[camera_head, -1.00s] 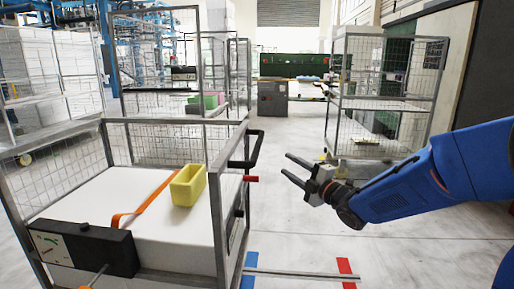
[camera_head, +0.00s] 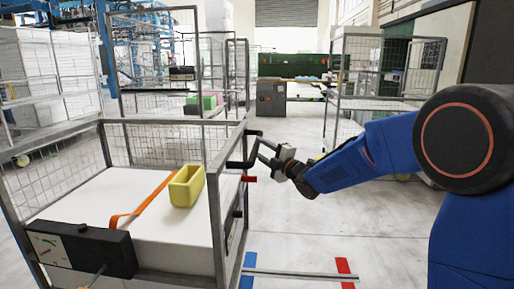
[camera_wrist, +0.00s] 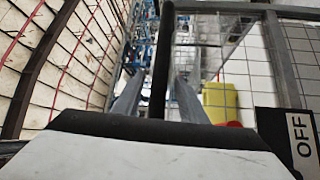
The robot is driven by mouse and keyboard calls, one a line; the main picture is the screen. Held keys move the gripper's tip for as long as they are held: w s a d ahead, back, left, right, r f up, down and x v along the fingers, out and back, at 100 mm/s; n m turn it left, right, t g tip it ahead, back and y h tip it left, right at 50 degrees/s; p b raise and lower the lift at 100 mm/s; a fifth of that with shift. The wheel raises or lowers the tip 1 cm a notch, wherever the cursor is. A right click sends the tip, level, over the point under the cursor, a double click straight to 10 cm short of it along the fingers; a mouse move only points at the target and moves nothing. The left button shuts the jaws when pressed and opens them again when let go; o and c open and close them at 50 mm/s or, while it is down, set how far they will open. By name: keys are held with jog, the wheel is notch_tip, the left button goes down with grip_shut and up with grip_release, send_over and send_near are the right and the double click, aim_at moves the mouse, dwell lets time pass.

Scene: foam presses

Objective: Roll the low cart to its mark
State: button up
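The low cart (camera_head: 212,195) stands at left in the head view, a grey frame with mesh sides. A black handle (camera_head: 240,164) sticks out from its right side, with a red lever (camera_head: 249,179) below. My gripper (camera_head: 262,150) is at the handle. In the wrist view the black handle bar (camera_wrist: 162,60) runs between my two spread fingers (camera_wrist: 158,95), with gaps visible on both sides. On the floor right of the cart lie a blue strip (camera_head: 248,268) and a red strip (camera_head: 345,268), joined by a metal rail (camera_head: 295,274).
The cart carries a white block, a yellow bin (camera_head: 187,186), an orange strap (camera_head: 143,203) and a black gauge box (camera_head: 82,247). A tall mesh cart (camera_head: 385,98) stands at back right, others at back left.

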jog(key=shift+x, duration=1.2)
jog(key=shift+c, duration=0.4)
grip_shut()
